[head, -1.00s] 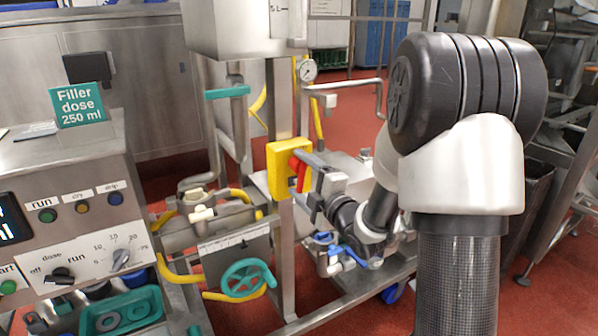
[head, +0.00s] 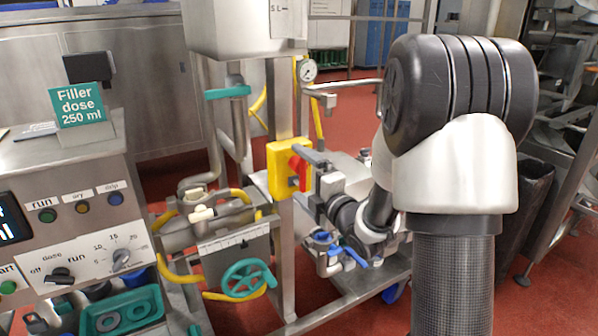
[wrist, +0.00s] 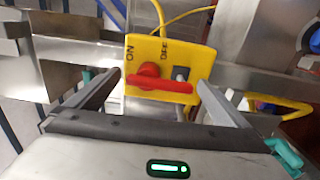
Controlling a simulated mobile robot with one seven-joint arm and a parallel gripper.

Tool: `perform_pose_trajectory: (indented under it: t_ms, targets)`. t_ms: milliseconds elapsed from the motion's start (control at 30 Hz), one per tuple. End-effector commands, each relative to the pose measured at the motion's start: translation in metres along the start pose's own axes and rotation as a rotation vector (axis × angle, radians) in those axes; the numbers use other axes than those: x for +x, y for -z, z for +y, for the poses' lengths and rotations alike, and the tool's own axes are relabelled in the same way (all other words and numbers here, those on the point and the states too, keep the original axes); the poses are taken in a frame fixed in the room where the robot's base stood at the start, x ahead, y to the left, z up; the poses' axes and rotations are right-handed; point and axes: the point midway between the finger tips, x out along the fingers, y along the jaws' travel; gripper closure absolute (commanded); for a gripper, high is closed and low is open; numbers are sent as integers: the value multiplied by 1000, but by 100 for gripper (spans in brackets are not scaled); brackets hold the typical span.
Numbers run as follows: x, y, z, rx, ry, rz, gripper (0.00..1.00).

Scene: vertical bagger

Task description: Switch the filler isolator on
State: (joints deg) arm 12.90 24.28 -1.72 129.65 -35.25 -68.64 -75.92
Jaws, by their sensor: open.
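The filler isolator is a yellow box (head: 279,168) with a red handle (head: 300,170), fixed to a steel post in the middle of the head view. In the wrist view the yellow box (wrist: 172,55) carries the words ON at left and OFF at right. Its red handle (wrist: 160,86) has a round hub and a bar lying nearly level across that picture. My gripper (wrist: 157,84) is open, with one finger on either side of the handle; I cannot tell whether either finger touches it. In the head view my gripper is partly hidden by its own wrist.
A control panel (head: 75,225) with knobs and a green "Filler dose 250 ml" sign (head: 80,105) stands at left. A teal handwheel (head: 248,280), yellow hoses and a pressure gauge (head: 308,70) are close around the box. Red floor is open behind.

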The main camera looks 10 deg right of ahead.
Motion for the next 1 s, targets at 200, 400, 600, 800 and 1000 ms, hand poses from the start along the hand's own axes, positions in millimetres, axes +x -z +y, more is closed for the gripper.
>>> perform_pose_trajectory:
  t_ms: [200,400,600,800,1000]
  targets:
    - [-15,0,-1,0,2,-1,1]
    - [-36,-1,-1,0,2,-2,1]
    - [-49,0,0,0,1,-1,1]
    - [-50,0,0,0,1,0,1]
    - [-50,0,0,1,1,-1,1]
